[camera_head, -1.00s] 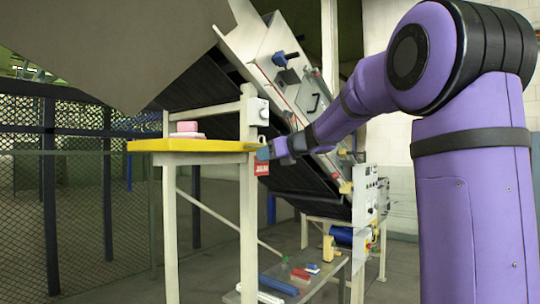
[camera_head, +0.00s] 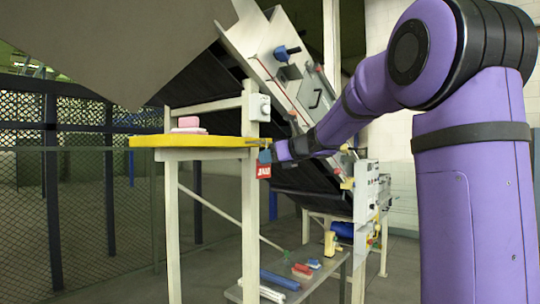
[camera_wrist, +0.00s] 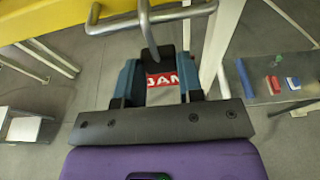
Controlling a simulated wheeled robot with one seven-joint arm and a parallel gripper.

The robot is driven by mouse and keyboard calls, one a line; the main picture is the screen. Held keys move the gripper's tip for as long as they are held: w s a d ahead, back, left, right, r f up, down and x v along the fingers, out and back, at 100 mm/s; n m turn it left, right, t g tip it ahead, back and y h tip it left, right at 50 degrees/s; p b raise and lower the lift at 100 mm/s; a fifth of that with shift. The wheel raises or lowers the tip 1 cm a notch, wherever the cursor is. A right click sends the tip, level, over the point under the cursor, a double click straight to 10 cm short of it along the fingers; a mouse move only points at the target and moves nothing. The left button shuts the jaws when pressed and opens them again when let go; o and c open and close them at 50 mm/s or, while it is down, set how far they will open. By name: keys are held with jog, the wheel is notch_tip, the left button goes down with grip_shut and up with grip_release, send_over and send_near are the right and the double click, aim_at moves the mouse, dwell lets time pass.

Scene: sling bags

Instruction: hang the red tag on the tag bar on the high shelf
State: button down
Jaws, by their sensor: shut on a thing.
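The red tag (camera_head: 263,171) with white lettering hangs below the right end of the yellow high shelf (camera_head: 185,142) in the head view. My gripper (camera_head: 265,157) is shut on the tag's upper part. In the wrist view the tag (camera_wrist: 166,80) sits between the teal fingers of my gripper (camera_wrist: 158,82). A grey hook (camera_wrist: 147,28) rises from the tag and crosses the grey tag bar (camera_wrist: 115,26), which sticks out by the yellow shelf edge. I cannot tell whether the hook is around the bar or only beside it.
A pink-and-white block (camera_head: 187,125) sits on the high shelf. A pale post (camera_head: 250,200) stands close beside the tag. A low shelf (camera_head: 322,285) holds several small red, blue and yellow things. A sloping conveyor (camera_head: 300,185) stands behind my arm.

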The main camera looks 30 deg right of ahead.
jog(key=shift+c, duration=1.3)
grip_release()
jog(key=shift+s, duration=0.1)
jog(key=s+d, duration=0.2)
jog(key=s, duration=0.4)
jog(key=shift+s+d, duration=0.2)
jog(key=shift+s, duration=0.05)
